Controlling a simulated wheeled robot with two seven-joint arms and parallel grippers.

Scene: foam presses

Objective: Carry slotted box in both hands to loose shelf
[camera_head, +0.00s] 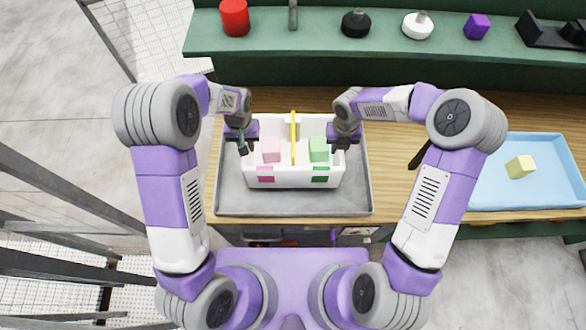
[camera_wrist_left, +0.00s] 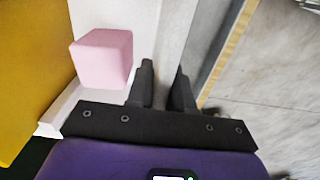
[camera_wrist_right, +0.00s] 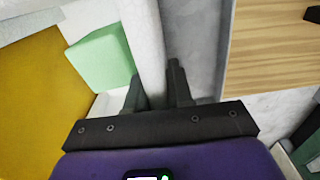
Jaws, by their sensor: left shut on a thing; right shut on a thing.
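The white slotted box (camera_head: 293,178) sits within the outline of a grey tray (camera_head: 230,195) on the wooden table. A yellow divider (camera_head: 293,135) splits it, with a pink foam block (camera_head: 271,149) on the left and a green foam block (camera_head: 318,149) on the right. Its front wall carries pink and green patches. My left gripper (camera_head: 243,146) is shut on the box's left wall; its fingers (camera_wrist_left: 160,88) straddle the wall in the left wrist view. My right gripper (camera_head: 342,145) is shut on the right wall, likewise in the right wrist view (camera_wrist_right: 157,88). I cannot identify the loose shelf.
A green shelf (camera_head: 320,62) behind the table holds a red cylinder (camera_head: 234,17), black and white knobbed pieces, a purple cube (camera_head: 477,26) and a black holder. A blue tray (camera_head: 490,185) with a yellow block (camera_head: 520,166) lies right. Grey metal rails (camera_head: 60,235) stand at left.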

